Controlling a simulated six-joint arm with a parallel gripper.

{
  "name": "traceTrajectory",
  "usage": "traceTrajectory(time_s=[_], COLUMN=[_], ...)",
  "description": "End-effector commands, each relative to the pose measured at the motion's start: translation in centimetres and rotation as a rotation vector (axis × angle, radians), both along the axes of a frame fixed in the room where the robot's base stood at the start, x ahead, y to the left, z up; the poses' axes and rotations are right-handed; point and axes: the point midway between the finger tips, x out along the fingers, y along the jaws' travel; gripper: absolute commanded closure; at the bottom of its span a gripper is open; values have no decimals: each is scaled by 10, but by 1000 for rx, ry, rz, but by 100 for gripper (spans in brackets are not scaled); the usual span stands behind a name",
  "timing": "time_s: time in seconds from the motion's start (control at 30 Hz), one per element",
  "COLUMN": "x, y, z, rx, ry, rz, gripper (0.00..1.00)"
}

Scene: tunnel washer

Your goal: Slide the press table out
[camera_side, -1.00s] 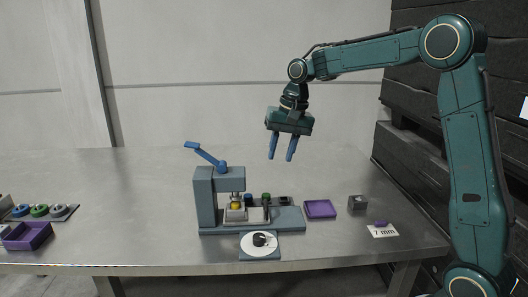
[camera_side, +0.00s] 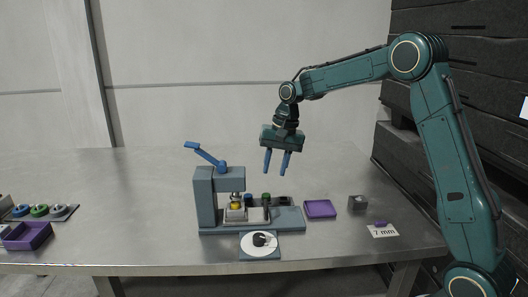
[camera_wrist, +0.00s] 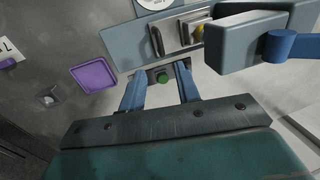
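The press (camera_side: 205,200) stands on the metal table, its grey frame topped by a raised blue lever (camera_side: 205,153). Its press table (camera_side: 257,215), a light grey sliding plate, sits on the base under the ram, with a yellow piece (camera_side: 236,206) at its left end. The press table also shows in the wrist view (camera_wrist: 178,34), partly hidden by the press head. My gripper (camera_side: 276,170) hangs above and behind the press base with its blue fingers apart and nothing between them. In the wrist view its fingertips (camera_wrist: 160,75) point toward the base's edge, near a green knob (camera_wrist: 163,77).
A purple tray (camera_side: 320,209) and a small grey block (camera_side: 357,203) lie right of the press. A card marked 7 mm (camera_side: 383,232) is farther right. A white disc (camera_side: 262,246) lies in front. Another purple tray (camera_side: 27,237) and coloured rings (camera_side: 40,210) are far left.

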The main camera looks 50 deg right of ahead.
Motion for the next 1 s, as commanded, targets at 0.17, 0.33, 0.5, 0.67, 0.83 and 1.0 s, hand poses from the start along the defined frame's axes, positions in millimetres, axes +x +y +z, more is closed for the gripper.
traceTrajectory(time_s=[0.17, 0.33, 0.5, 0.67, 0.83, 1.0], x=[3, 7, 10, 13, 14, 15], y=[4, 8, 11, 13, 14, 14], z=[-28, -54, -77, -92, -101, -102], rx=[1, 0, 0, -1, -1, -1], ry=[3, 3, 3, 0, 0, -1], rz=[2, 2, 2, 2, 3, 3], gripper=[67, 67, 67, 67, 67, 67])
